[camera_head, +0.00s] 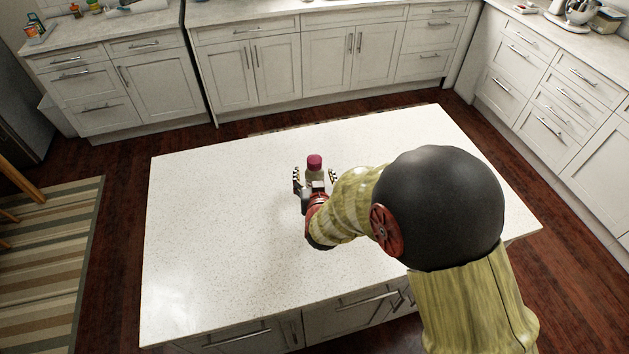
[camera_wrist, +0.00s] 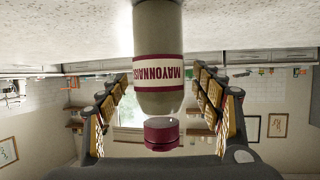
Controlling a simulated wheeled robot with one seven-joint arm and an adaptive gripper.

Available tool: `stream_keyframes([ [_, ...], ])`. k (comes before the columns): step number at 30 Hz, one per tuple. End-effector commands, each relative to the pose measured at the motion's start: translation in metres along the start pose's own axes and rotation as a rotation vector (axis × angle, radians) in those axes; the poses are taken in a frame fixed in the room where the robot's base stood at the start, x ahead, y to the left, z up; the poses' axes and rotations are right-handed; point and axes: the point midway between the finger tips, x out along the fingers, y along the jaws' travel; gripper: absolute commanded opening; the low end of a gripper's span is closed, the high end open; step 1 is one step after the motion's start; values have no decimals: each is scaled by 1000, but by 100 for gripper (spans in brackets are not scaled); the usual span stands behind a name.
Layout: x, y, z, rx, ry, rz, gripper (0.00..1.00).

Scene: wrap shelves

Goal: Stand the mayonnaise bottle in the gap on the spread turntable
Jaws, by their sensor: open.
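The mayonnaise bottle (camera_head: 314,163) stands upright on the white island, with its dark red cap on top. In the wrist view, which is upside down, the pale mayonnaise bottle (camera_wrist: 158,70) shows its "MAYONNAISE" label and cap. My gripper (camera_head: 315,178) is open, with a finger on each side of the bottle. In the wrist view my gripper (camera_wrist: 160,80) has its two padded fingers spread around the bottle, with space on both sides. The bottle's lower part is hidden behind my gripper in the head view. No turntable is visible in either view.
The island top (camera_head: 220,230) is otherwise clear, with wide free room to the left. Counters with white cabinets stand behind and to the right. Small items (camera_head: 33,30) are on the left counter and a mixer (camera_head: 578,10) on the right one. A striped rug (camera_head: 50,265) lies at left.

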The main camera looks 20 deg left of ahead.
Motion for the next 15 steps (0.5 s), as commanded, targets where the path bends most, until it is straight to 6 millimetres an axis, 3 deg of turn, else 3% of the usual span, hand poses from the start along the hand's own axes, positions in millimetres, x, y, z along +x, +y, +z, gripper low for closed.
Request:
stream_keyframes([
  [6,1,0,-1,0,1,0,66],
  [15,1,0,-1,0,1,0,49],
])
